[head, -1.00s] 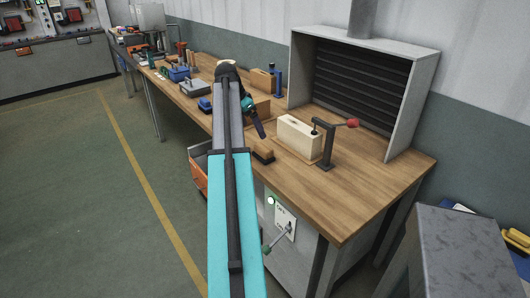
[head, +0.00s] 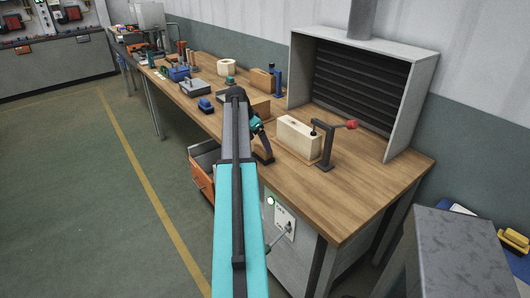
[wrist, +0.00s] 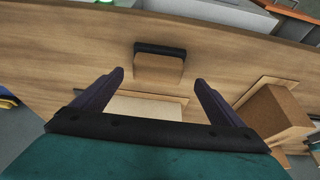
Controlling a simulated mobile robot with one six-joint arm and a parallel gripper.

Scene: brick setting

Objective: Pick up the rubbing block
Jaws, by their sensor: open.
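The rubbing block, a brown block with a dark strip along one side, lies on the wooden bench. In the wrist view the rubbing block (wrist: 158,68) sits ahead of and between the two fingertips, with bench showing on both sides. My gripper (wrist: 159,78) is open and empty. In the head view my gripper (head: 265,155) points down over the bench and mostly hides the block. I cannot tell how high the fingertips are above it.
A pale wooden block (head: 299,137) stands right of my gripper, beside a dark clamp with a red knob (head: 351,124). A brown box (head: 261,105) is behind my arm. A grey slatted hood (head: 350,82) stands at the back. The bench's front right (head: 370,185) is clear.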

